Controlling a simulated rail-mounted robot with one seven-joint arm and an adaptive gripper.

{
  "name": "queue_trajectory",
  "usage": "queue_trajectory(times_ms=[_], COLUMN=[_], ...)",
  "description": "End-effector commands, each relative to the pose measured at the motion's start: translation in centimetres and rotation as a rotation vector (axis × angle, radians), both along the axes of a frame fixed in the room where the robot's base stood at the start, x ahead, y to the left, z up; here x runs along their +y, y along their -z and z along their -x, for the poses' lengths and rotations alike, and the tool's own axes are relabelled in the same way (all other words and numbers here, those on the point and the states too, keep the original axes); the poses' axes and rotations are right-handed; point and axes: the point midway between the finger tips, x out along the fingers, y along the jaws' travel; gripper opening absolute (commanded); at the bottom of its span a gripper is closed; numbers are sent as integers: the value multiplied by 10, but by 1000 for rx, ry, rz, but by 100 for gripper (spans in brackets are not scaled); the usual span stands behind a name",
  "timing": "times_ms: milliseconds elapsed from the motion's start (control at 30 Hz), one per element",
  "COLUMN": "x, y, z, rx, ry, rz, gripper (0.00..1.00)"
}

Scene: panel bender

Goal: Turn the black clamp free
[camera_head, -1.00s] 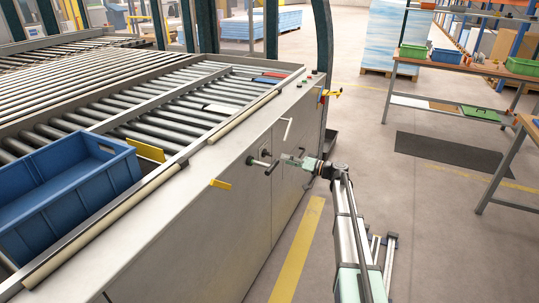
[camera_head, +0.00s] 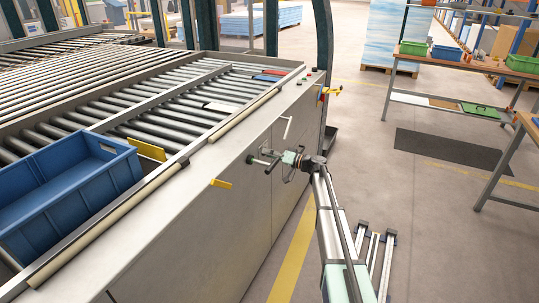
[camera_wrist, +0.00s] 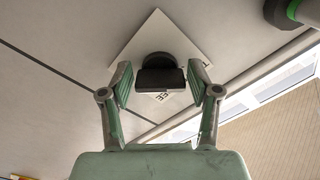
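The black clamp (camera_wrist: 160,75) shows in the wrist view as a dark, wide grip with a rounded part behind it, in front of a white diamond-shaped label on the machine's panel. My gripper (camera_wrist: 160,86) is open, with one green-padded finger on each side of the clamp and a visible gap on both sides. In the head view, my gripper (camera_head: 281,157) is at the side panel, close to black-ended handles (camera_head: 270,167). Its fingers partly cover that area, so contact cannot be told there.
A blue crate (camera_head: 70,190) sits on the roller bed. A dark round part (camera_wrist: 285,12) is at the wrist view's upper right.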

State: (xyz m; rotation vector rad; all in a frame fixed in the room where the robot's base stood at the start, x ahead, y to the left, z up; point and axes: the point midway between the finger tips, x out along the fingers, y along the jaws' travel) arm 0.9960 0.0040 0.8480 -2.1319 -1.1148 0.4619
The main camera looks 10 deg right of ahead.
Motion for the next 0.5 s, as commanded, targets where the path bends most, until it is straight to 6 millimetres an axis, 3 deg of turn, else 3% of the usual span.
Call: queue_trajectory(times_ms=[33, 100, 500], x=[0, 0, 0], y=[0, 0, 0], z=[0, 0, 0], rx=[0, 0, 32], ry=[0, 0, 1], rz=[0, 0, -23], gripper=[32, 15, 15])
